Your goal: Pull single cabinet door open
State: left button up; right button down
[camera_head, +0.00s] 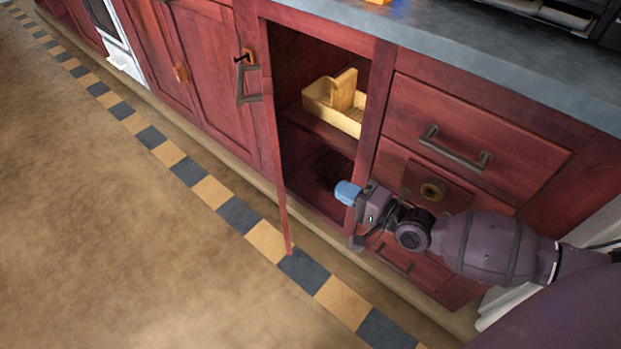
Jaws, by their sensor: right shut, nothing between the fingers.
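The single red cabinet door (274,145) stands swung open, seen nearly edge-on, hinged at the left of its opening. Its dark metal handle (243,82) shows on the outer face at the upper left. Inside the open cabinet (315,185) a yellow divided box (330,100) sits on the shelf. My right gripper (347,193), with blue fingertips, is at the lower right part of the opening, to the right of the door and apart from it. It is shut and empty. My left gripper is not in view.
Drawers with dark handles (455,150) lie right of the opening, partly behind my right arm. A grey countertop (480,55) runs above. Closed red cabinet doors (215,75) and a white appliance (113,35) stand left. The brown floor (110,220) is clear.

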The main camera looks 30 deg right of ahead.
pick_arm(q)
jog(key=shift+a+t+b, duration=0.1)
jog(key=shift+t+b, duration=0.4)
jog(key=shift+b, duration=0.6)
pick_arm(e)
jog(key=a+x, duration=0.1)
jog(key=x, duration=1.2)
jog(key=shift+s+a+m, duration=0.3)
jog(key=shift+s, duration=0.1)
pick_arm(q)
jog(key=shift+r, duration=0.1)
pick_arm(e)
jog(key=shift+r, duration=0.15)
